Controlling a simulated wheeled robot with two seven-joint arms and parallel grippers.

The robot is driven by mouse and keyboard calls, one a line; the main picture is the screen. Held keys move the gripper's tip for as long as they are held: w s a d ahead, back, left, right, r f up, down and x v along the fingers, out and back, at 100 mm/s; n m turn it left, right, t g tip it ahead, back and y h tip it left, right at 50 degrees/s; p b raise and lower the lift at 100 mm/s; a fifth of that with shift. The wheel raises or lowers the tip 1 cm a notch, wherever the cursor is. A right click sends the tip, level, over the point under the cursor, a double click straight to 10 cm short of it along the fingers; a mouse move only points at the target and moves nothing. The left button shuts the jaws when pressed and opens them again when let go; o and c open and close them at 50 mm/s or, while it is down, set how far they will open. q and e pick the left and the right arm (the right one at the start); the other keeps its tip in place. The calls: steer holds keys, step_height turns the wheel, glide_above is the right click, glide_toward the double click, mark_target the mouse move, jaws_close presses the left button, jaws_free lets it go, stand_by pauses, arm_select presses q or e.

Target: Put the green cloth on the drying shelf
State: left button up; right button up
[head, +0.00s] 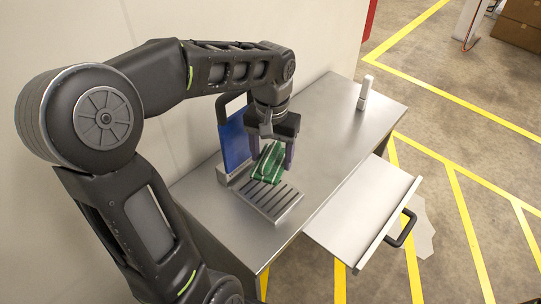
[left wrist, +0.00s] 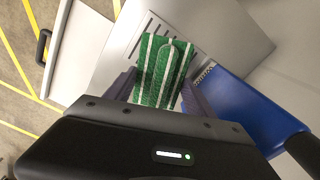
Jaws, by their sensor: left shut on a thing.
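The green cloth (head: 266,166), with white stripes, is folded and hangs between the fingers of my left gripper (head: 272,163). The gripper is shut on it, pointing down. In the left wrist view the cloth (left wrist: 160,72) shows between the two dark fingers. My right gripper is not in view.
A blue upright panel (head: 234,140) stands at the rack's back left, by the wall. A small white upright object (head: 365,92) stands at the metal table's (head: 325,110) far end. A flat panel (head: 360,215) with a black handle (head: 402,229) juts out at the right. The middle tabletop is clear.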

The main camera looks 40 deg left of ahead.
arm_select(q)
steer(key=w+d+f+m, duration=0.1)
steer(key=w+d+f, duration=0.1)
steer(key=w+d, duration=0.2)
steer(key=w+d+f+m, duration=0.1)
steer(key=w+d+f, duration=0.1)
steer(key=w+d, duration=0.2)
steer(key=w+d+f+m, duration=0.1)
steer(key=w+d+f, duration=0.1)
steer(key=w+d, duration=0.2)
steer(key=shift+w+d, duration=0.25)
steer(key=shift+d, duration=0.1)
